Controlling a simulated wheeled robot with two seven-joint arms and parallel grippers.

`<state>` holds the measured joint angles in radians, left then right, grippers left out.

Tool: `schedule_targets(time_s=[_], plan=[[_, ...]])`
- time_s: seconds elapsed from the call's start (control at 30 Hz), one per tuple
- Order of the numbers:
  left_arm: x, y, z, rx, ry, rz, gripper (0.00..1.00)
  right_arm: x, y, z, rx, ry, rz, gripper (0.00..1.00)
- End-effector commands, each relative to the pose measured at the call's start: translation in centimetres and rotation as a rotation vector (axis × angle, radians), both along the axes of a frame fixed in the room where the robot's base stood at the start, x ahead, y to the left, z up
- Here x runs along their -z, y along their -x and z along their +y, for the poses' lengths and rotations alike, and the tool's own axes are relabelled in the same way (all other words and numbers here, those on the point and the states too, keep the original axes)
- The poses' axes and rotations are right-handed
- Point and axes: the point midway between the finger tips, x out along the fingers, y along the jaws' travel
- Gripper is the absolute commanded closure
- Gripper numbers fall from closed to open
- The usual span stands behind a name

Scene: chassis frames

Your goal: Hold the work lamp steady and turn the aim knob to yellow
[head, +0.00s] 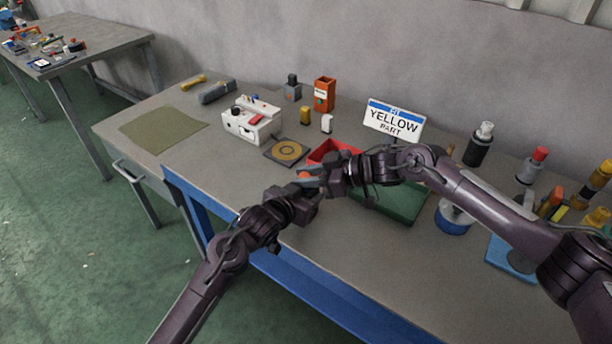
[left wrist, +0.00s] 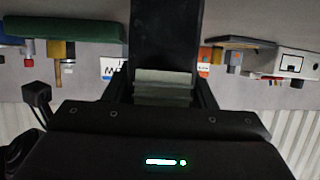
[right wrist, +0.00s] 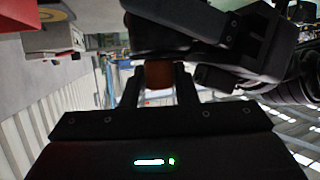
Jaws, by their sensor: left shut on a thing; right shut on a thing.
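The work lamp is mostly hidden between my two grippers, held in the air over the front of the bench. A dark, flat-sided part of it (left wrist: 167,35) fills the top middle of the left wrist view. My left gripper (head: 298,190) is shut on the lamp from the lower left. My right gripper (head: 328,180) is shut on an orange-brown knob (right wrist: 158,75) from the right. A bit of orange (head: 304,175) shows between the grippers in the head view. I cannot see the knob's pointer or any colour marks.
A sign (head: 394,121) reading "FIT YELLOW PART" stands at the back. A red tray (head: 328,150) and a green one (head: 405,203) lie behind my right arm. A white box (head: 250,122) and bottles (head: 478,146) stand around.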

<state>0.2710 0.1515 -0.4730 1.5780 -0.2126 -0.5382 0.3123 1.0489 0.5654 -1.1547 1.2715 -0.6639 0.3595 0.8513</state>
Motion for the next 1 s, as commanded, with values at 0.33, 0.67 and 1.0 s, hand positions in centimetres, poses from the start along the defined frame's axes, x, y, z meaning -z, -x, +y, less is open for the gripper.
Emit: schedule_targets(time_s=[0.33,0.67,1.0], plan=[[-0.1,0.0,-0.1,0.002,-0.002,-0.002,0.81,0.1,0.0,-0.1,-0.026,-0.001,0.003,0.97],[0.0,0.0,-0.1,0.002,-0.001,-0.002,0.81,0.0,0.0,-0.1,-0.026,-0.002,0.002,0.65],[0.0,0.0,0.0,0.002,-0.001,-0.002,0.81,-1.6,0.9,-4.0,-0.022,-0.001,0.0,0.65]])
